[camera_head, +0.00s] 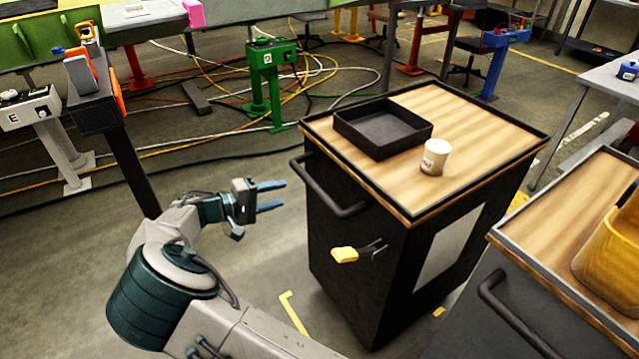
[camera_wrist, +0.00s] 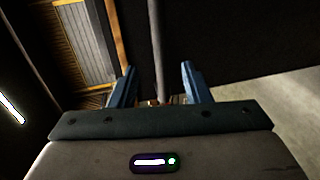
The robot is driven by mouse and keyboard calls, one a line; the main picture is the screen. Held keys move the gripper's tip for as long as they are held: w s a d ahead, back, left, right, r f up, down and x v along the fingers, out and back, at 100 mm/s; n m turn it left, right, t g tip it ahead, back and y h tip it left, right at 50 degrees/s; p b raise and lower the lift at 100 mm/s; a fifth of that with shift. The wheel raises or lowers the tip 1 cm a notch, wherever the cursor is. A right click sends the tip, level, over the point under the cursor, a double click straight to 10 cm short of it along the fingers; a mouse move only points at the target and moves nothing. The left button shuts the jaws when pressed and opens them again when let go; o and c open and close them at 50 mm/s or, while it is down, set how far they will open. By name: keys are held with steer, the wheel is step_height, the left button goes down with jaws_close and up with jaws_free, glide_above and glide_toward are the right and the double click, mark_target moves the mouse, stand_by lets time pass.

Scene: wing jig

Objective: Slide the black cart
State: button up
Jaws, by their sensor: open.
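The black cart (camera_head: 350,235) stands right of centre in the head view, with a wooden top (camera_head: 480,125) and a black bar handle (camera_head: 330,190) on its left side. My gripper (camera_head: 272,196) is open and empty, left of the cart, with its blue fingers pointing toward the handle side. A gap of floor shows between the fingertips and the cart in that view. In the wrist view my gripper (camera_wrist: 157,88) shows two blue fingers apart. A grey bar (camera_wrist: 157,45) runs lengthwise between them in that picture, and dark surfaces lie around it.
A black tray (camera_head: 383,130) and a white cup (camera_head: 435,157) stand on the cart top. A yellow-handled tool (camera_head: 346,254) is on its side. A grey cart (camera_head: 480,325) stands close at the right. Cables (camera_head: 215,110) lie on the floor behind. A green stand (camera_head: 270,85) is beyond.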

steer(key=x, duration=1.3)
steer(key=shift+w+d, duration=0.2)
jaws_close()
